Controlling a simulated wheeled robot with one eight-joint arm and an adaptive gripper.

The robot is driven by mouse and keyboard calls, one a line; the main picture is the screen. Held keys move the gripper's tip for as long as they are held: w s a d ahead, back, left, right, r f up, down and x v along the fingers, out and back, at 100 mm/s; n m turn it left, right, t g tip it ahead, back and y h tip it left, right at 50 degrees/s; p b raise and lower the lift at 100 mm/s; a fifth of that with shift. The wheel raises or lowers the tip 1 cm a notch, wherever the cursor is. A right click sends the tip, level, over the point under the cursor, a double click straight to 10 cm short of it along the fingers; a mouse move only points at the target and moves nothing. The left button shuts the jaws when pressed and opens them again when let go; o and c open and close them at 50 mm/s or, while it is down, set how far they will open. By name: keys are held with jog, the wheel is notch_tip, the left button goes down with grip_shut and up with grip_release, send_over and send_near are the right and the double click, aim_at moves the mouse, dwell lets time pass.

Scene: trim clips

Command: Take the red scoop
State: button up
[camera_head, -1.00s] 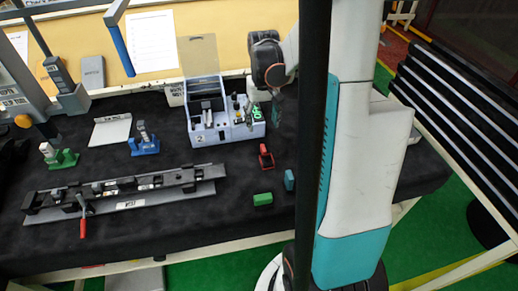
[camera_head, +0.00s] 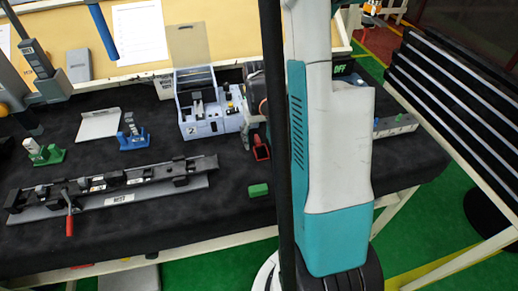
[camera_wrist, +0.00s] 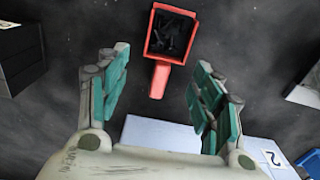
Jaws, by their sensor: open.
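The red scoop (camera_wrist: 160,80) lies on the black table cloth in the wrist view, with dark small pieces in its pan and its handle pointing toward my gripper. My gripper (camera_wrist: 158,82) is open, its green-padded fingers apart on either side of the handle's line. Nothing is between the fingers but the view of the scoop; I cannot tell the height above it. In the head view the scoop (camera_head: 261,150) shows partly, just left of my arm, which hides the gripper's fingertips.
A light blue box unit (camera_head: 205,122) stands behind and left of the scoop. A green block (camera_head: 258,190) lies in front of it. A grey rail fixture (camera_head: 120,182) with a red-handled lever lies at the left front. Dark cloth between them is clear.

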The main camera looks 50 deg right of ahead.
jog(key=shift+f, duration=0.65)
jog(key=shift+c, duration=0.6)
jog(key=c, duration=1)
jog(key=shift+r, duration=0.2)
jog(key=shift+c, duration=0.2)
